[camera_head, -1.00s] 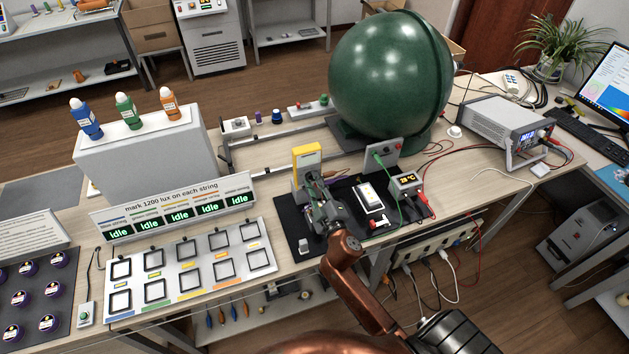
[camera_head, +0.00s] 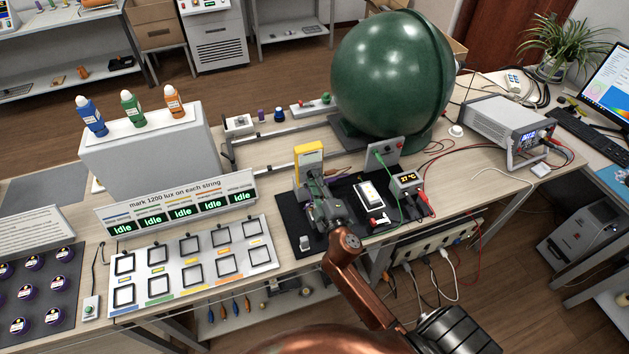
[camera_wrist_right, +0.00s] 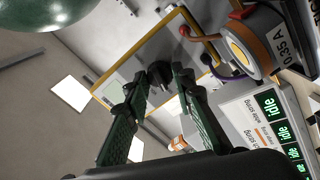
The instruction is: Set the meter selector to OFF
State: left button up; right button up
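The meter (camera_head: 308,152) is a yellow-framed instrument standing upright at the back edge of the dark mat. In the right wrist view its grey face has a yellow edge (camera_wrist_right: 187,10). A dark round selector knob (camera_wrist_right: 159,72) on that face shows between my right fingertips. My right gripper (camera_head: 313,180) is in front of the meter, and its two green fingers also show in the wrist view (camera_wrist_right: 163,80). The fingers are apart, one on each side of the knob; I cannot tell whether they touch it. The selector's marking cannot be read. My left gripper is out of view.
A panel of square frames (camera_head: 190,270) lies left. The large green sphere (camera_head: 385,70) stands behind. Red and purple leads (camera_wrist_right: 203,38) are near the meter face.

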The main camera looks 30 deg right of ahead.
jog(key=o, duration=0.5)
jog(key=v, duration=1.2)
jog(key=shift+a, duration=0.1)
